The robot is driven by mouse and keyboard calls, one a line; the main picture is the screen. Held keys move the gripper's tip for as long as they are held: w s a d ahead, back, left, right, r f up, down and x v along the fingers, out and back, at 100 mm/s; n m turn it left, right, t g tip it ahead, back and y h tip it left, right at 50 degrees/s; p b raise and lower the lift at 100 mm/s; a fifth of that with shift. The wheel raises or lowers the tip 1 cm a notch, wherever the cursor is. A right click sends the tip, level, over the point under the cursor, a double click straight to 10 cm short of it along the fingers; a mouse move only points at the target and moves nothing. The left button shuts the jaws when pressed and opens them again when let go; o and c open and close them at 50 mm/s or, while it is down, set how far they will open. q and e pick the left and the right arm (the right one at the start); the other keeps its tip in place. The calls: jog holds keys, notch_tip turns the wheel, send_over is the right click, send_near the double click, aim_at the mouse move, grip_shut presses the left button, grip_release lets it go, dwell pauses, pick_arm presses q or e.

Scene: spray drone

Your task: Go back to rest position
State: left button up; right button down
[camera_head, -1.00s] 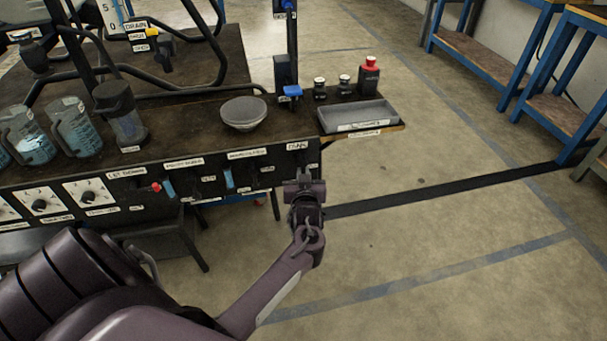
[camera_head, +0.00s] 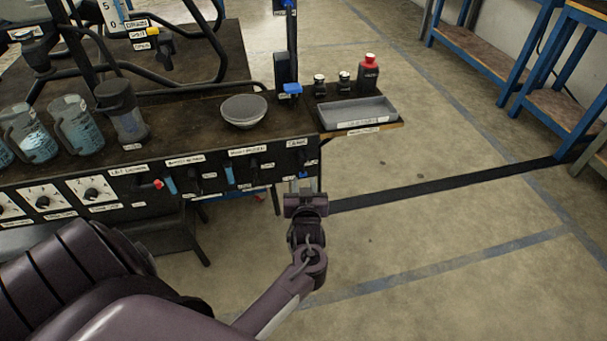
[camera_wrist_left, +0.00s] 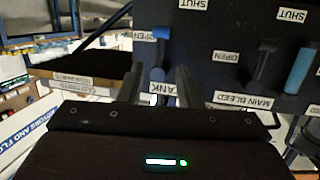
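My left gripper (camera_head: 305,183) is in front of the right end of the black valve panel (camera_head: 120,200), below the tank valve. In the left wrist view its two dark fingers (camera_wrist_left: 158,85) are apart, with nothing held between them. The tank valve's blue handle (camera_wrist_left: 163,33) and the TANK label (camera_wrist_left: 168,88) show beyond and between the fingertips. The handle looks clear of the fingers. My right gripper is not in either view.
The bench top carries a bowl (camera_head: 244,111), a grey tray (camera_head: 358,113), a red-capped bottle (camera_head: 368,74), two small jars and several jugs at the left. Blue-framed shelves (camera_head: 520,60) stand at the right. The floor right of the gripper is clear.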

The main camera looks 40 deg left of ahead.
pick_arm(q)
jog(key=shift+s+d+r, duration=0.1)
jog(key=shift+s+d, duration=0.2)
jog(key=shift+s, duration=0.15)
